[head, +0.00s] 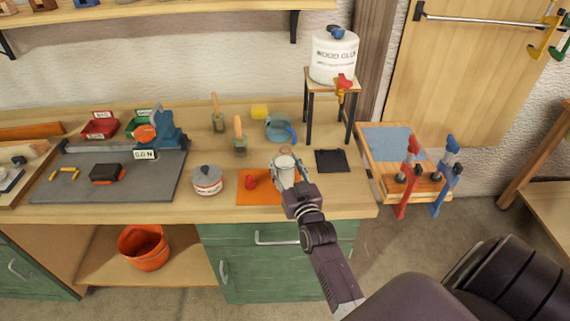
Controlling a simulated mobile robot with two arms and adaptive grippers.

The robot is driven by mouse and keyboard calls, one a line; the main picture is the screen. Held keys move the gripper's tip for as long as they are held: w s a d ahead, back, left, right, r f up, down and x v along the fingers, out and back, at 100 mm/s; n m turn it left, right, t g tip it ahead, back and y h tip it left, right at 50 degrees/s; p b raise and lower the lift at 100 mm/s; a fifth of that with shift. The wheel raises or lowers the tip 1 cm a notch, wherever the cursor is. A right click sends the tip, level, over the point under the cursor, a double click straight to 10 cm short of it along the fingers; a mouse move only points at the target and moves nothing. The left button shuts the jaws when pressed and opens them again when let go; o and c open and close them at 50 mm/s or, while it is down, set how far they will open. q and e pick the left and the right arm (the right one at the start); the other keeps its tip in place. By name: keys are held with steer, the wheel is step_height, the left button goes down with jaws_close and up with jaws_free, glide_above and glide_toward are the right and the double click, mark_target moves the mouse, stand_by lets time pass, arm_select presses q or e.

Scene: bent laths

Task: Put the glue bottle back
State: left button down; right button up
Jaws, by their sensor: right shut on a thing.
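My right gripper (288,173) is shut on a whitish, round-topped thing, which looks like the glue bottle (285,162). It is over the right part of the orange mat (258,199), and I cannot tell whether it touches the mat. The fingers and wrist hide its lower part. A small red piece (251,183) sits on the mat to the left of the gripper. My left gripper is not in view.
A white wood glue keg (334,57) stands on a small wooden stand (318,88). A lidded tin (207,180) is left of the mat. A blue pot (281,130) and a dark square pad (332,161) are nearby. Clamps (407,175) stand at the right.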

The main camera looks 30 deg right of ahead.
steer(key=o, duration=1.5)
steer(key=shift+f, duration=0.15)
steer(key=shift+r, duration=0.35)
steer(key=v, duration=0.3)
steer(key=b+v, duration=0.1)
steer(key=v, duration=0.6)
steer(key=shift+s+a+f+b, duration=0.1)
steer(key=shift+s+f+b, duration=0.2)
steer(key=shift+b, duration=0.1)
steer(key=shift+s+a+r, duration=0.15)
steer(key=shift+s+a, duration=0.05)
steer(key=shift+s, duration=0.45)
steer(key=shift+a, duration=0.1)
